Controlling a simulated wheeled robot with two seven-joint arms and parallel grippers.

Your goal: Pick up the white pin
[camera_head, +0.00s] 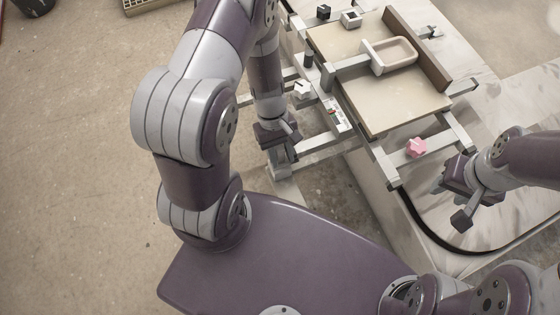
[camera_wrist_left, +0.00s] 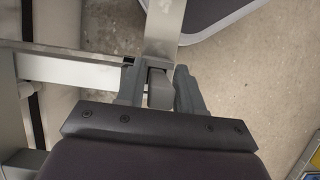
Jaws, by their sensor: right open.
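A small white star-shaped piece (camera_head: 302,90), which I take as the white pin, sits on the left side of the metal frame in the head view. My left gripper (camera_head: 281,150) is below and left of it, at the end of a metal bar. My right gripper (camera_head: 451,202) is open and empty at the right, below a pink star-shaped piece (camera_head: 416,147) and well away from the white one.
The metal frame (camera_head: 452,128) carries a beige board (camera_head: 400,104) with a shallow beige tray (camera_head: 393,55). A black piece (camera_head: 323,12) and a pale square piece (camera_head: 351,18) stand at the far edge. Bare floor lies to the left.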

